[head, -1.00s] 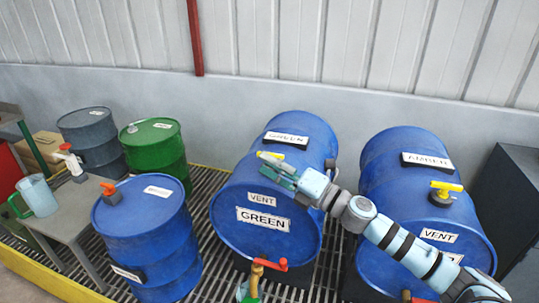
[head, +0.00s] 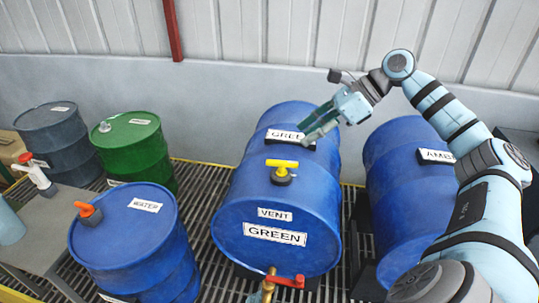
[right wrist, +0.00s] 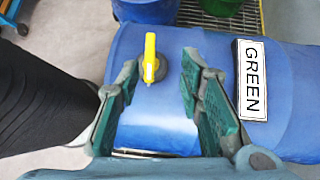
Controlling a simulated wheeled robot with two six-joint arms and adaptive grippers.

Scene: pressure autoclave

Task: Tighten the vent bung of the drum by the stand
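The blue GREEN drum (head: 272,205) lies on its side at the middle. Its vent bung (head: 282,170) has a yellow cross handle and sits above the VENT label. It also shows in the right wrist view (right wrist: 150,62). A blue upright WATER drum (head: 135,240) stands beside a grey stand (head: 38,222) and has an orange-handled bung (head: 90,213) on top. My right gripper (head: 314,130) is open and empty above the GREEN drum, behind and to the right of the yellow handle, apart from it. My left gripper is not in view.
A blue AMBER drum (head: 385,190) lies to the right, partly behind my right arm. A green drum (head: 135,150) and a dark drum (head: 55,140) stand at the back left. A brass tap (head: 268,288) with a red lever is at the GREEN drum's lower front.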

